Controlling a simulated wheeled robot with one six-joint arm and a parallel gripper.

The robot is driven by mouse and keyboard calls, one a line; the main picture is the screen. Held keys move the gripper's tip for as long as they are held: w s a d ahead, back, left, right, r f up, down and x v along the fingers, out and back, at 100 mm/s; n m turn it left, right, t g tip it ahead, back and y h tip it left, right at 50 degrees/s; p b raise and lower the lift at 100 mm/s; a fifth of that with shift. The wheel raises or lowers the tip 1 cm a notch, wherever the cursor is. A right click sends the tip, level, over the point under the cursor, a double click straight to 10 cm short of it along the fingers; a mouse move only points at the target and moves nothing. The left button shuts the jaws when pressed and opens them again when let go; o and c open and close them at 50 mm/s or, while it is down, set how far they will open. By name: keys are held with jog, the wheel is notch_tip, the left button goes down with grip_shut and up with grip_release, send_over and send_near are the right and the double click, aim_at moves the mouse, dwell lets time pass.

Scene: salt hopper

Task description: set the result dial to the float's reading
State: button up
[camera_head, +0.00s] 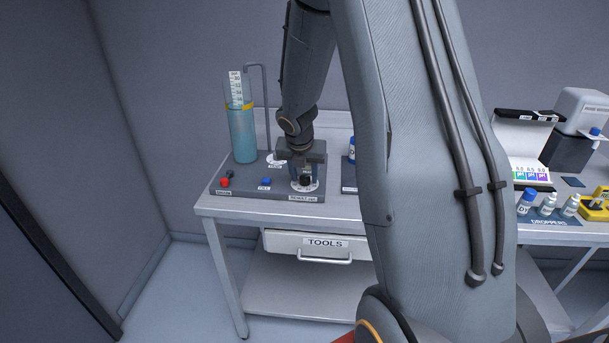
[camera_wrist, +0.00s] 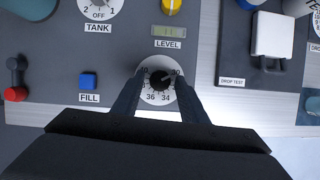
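The result dial shows in the wrist view as a white numbered disc (camera_wrist: 160,97) with a black knob (camera_wrist: 160,79); 36 and 34 are legible on its near side. My gripper (camera_wrist: 160,76) has its two fingers apart, one on each side of the knob; I cannot tell whether they touch it. In the head view my gripper (camera_head: 304,176) points down over the dial (camera_head: 305,186) at the panel's front right. The float's white scale (camera_head: 235,88) stands upright out of the teal liquid in the tall cylinder (camera_head: 243,135); its numbers are too small to read.
The panel also has a red control (camera_wrist: 15,93), a blue FILL button (camera_wrist: 88,80), a TANK dial (camera_wrist: 98,8), a yellow knob (camera_wrist: 172,5) and a LEVEL display (camera_wrist: 168,31). A drop test station (camera_wrist: 272,35) stands to the right. A TOOLS drawer (camera_head: 324,244) is below.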

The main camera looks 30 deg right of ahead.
jog(key=c, duration=0.8)
